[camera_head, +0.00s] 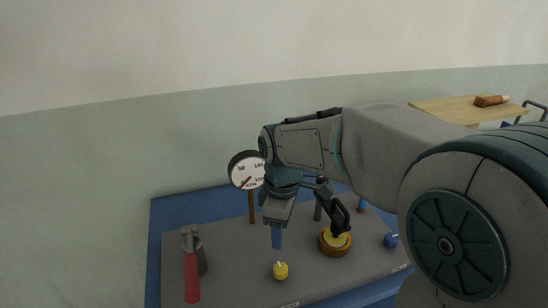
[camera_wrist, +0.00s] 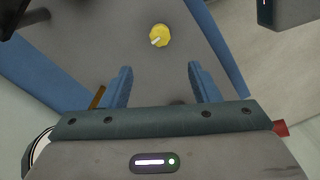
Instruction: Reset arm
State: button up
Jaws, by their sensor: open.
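My arm reaches in from the right over a grey-topped bench, with my gripper (camera_head: 277,240) pointing down above it. In the wrist view, my gripper (camera_wrist: 162,82) shows two blue fingers spread apart, with nothing between them. A yellow knob (camera_wrist: 160,36) lies beyond the fingertips, apart from them. In the head view, the yellow knob (camera_head: 281,270) is on the bench just in front of my gripper. The second finger is not clearly seen in the head view.
A round gauge (camera_head: 246,170) stands on a post behind my gripper. A red-handled tool (camera_head: 192,270) is at the left of the bench (camera_head: 225,280). A yellow-and-brown round part (camera_head: 334,246) and a blue knob (camera_head: 391,240) are to the right. A wooden table (camera_head: 450,108) is farther back.

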jog(key=s+d+m+t, duration=0.3)
jog(key=s+d+m, duration=0.8)
jog(key=m, duration=0.3)
jog(key=shift+s+d+m, duration=0.3)
jog(key=shift+s+d, duration=0.1)
jog(key=shift+s, duration=0.45)
